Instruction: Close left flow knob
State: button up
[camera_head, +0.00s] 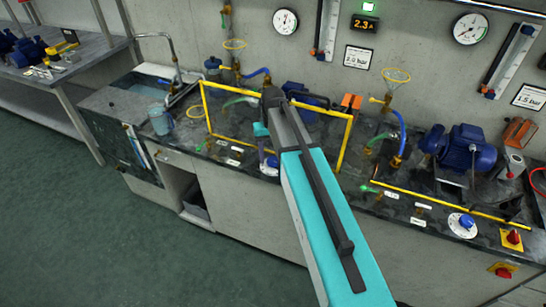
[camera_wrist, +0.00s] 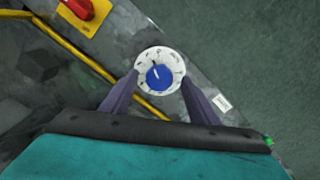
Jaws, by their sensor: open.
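The left flow knob (camera_wrist: 159,76) is blue, on a round white dial (camera_wrist: 160,56) with dark markings. In the wrist view it lies between the two dark fingers of my gripper (camera_wrist: 160,82). The fingers are apart, one on each side of the dial. I cannot tell whether they touch it or how high above the bench they are. In the head view my gripper (camera_head: 265,150) is over the left station's front, and my arm hides most of that knob. A similar blue knob (camera_head: 466,221) on a white dial stands at the right station.
A red switch on a yellow plate (camera_wrist: 82,14) and a yellow frame bar (camera_wrist: 95,65) lie near the knob. In the head view, a blue pump (camera_head: 460,147), hoses and gauges fill the right station. A blue beaker (camera_head: 160,118) stands by the sink at left.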

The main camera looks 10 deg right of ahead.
jog(key=shift+f, duration=0.8)
jog(key=c, duration=1)
jog(key=shift+c, duration=0.2)
jog(key=shift+m, duration=0.3)
jog(key=shift+a+m, duration=0.1)
jog(key=shift+m, duration=2)
jog(key=o, duration=1)
